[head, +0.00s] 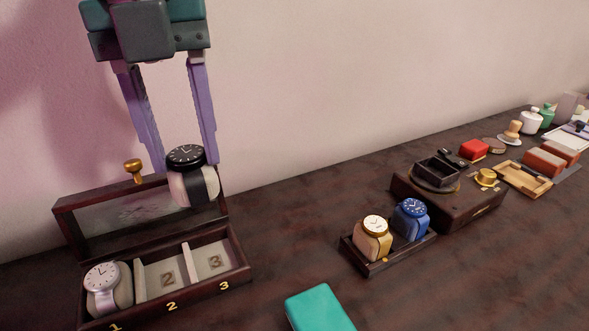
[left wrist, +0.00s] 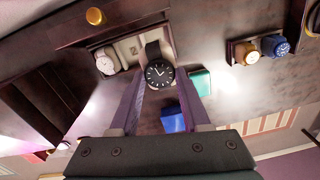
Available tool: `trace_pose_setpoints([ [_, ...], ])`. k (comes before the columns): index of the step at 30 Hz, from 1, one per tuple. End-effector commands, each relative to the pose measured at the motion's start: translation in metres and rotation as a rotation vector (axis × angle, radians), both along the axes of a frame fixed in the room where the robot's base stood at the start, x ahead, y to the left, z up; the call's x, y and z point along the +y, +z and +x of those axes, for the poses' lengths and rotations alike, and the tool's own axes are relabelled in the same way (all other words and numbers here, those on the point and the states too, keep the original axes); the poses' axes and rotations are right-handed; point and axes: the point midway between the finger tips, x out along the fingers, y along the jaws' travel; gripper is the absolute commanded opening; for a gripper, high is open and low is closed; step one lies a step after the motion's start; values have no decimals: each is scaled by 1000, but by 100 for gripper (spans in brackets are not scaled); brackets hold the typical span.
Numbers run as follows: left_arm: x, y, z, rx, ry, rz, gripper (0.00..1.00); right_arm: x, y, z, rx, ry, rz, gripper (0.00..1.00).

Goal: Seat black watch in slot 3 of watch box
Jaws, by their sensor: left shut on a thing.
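The black watch (head: 185,157), on a pale cushion, is held between the purple fingers of my left gripper (head: 182,165), above the back of the watch box (head: 170,296). It also shows in the left wrist view (left wrist: 159,73), face toward the camera. The watch box stands with its lid open. A silver watch (head: 102,281) sits in slot 1. Slot 2 (head: 167,280) and slot 3 (head: 215,262) are empty. The watch is apart from the slots, roughly above slots 2 and 3. My right gripper is not in view.
Right of the box, a dark tray (head: 376,266) holds a gold watch (head: 374,238) and a blue watch (head: 411,219). A teal box (head: 318,308) lies near the front edge of the view. Behind stand a dark wooden case (head: 455,205), a red box (head: 473,149) and several small items.

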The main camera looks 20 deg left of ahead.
Motion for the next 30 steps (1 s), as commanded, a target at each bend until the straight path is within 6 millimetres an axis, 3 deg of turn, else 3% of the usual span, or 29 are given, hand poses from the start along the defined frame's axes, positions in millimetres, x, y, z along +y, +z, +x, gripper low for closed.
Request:
trace_pose_setpoints([
  [1,-1,-22,-2,8,0,-3,0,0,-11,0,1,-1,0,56],
  [6,0,-59,-1,5,0,0,0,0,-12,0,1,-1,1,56],
  [14,0,-87,0,2,-1,0,0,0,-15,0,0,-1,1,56],
  [18,0,-110,-1,3,0,-1,0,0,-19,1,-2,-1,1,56],
  [22,0,-121,0,0,-1,0,0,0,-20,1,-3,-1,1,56],
  [30,0,-122,0,-1,-2,1,0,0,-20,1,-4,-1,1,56],
])
